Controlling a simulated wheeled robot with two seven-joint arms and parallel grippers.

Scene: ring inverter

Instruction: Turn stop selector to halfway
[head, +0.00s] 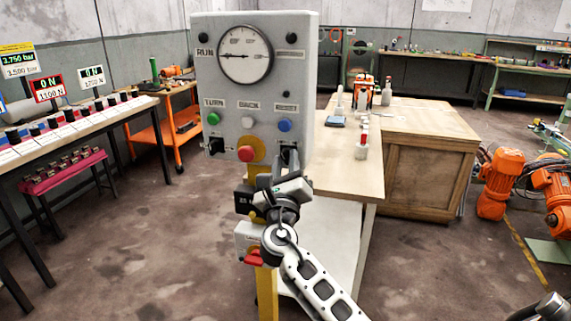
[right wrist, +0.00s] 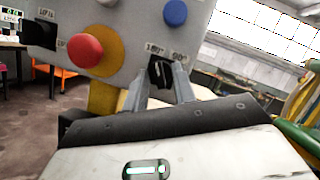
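The control panel (head: 257,85) stands upright, with a dial and coloured buttons on its face. A black selector knob (right wrist: 160,72) with labels reading 180° and 90° sits at its lower right; I take it for the stop selector. In the head view my right gripper (head: 289,167) is up against this corner and covers part of the knob. In the right wrist view the two fingers (right wrist: 160,83) stand on either side of the knob, close to it. I cannot tell whether they press on it. My left gripper is not in view.
A red button on a yellow disc (head: 246,153) is left of the knob, with a blue button (head: 285,125) above it. Another black selector (head: 216,147) is at the panel's lower left. A wooden workbench (head: 345,180) stands behind on the right.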

